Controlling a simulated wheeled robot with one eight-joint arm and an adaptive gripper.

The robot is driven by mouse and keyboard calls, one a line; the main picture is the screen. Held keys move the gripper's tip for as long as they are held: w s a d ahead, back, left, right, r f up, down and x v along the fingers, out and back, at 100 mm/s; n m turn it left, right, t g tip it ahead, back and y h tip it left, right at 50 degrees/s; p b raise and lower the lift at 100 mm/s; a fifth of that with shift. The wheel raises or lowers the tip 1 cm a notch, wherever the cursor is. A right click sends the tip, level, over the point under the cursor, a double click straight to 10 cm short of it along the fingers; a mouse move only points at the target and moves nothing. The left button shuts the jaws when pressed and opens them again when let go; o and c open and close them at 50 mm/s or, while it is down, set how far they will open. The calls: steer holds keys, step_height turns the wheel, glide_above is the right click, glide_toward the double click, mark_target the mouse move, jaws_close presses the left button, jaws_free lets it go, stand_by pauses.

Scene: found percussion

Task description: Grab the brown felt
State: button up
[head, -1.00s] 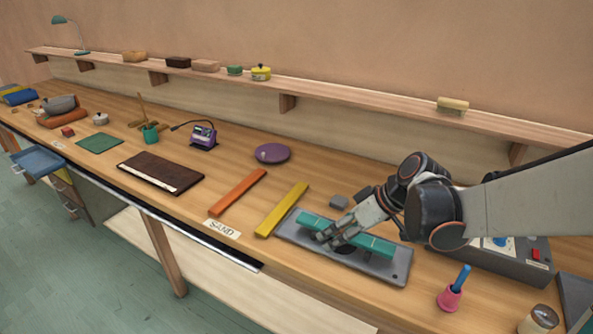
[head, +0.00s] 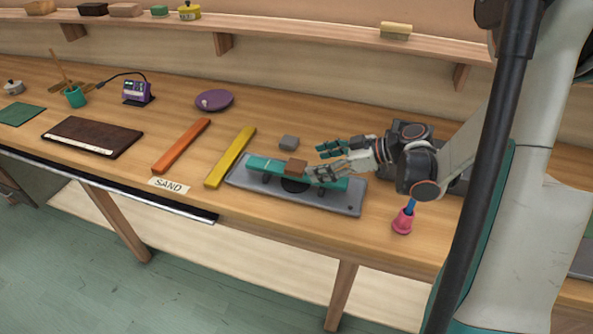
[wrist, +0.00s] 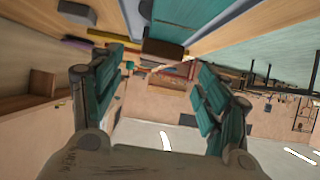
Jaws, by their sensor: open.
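A small brown block (head: 296,166), which looks like the brown felt, lies on top of a teal bar (head: 262,164) on a grey base plate (head: 330,199). In the wrist view a brown block (wrist: 163,48) shows at top centre, ahead of and between the fingers. My gripper (head: 322,160) is open and empty, just right of the block, with its fingers spread. One finger is close above the teal bar's right part; I cannot tell whether it touches. Both teal-padded fingers of my gripper (wrist: 162,62) show apart in the wrist view.
A grey block (head: 289,142) sits behind the bar. Yellow (head: 231,157) and orange (head: 182,146) strips lie left. A pink holder (head: 403,222) stands right, near the table's front edge. A dark brown slab (head: 92,137) lies farther left. A wall shelf (head: 300,29) runs behind.

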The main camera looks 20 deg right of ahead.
mark_target(296, 165)
steer(key=shift+r+b+x, duration=0.15)
steer(key=shift+b+x, duration=0.45)
steer(key=shift+x, duration=1.15)
steer(key=shift+r+b+x, duration=0.15)
steer(key=shift+b+x, duration=0.45)
steer(key=shift+x, duration=1.15)
steer(key=shift+a, duration=0.15)
steer(key=c, duration=0.9)
steer(key=shift+c, duration=0.2)
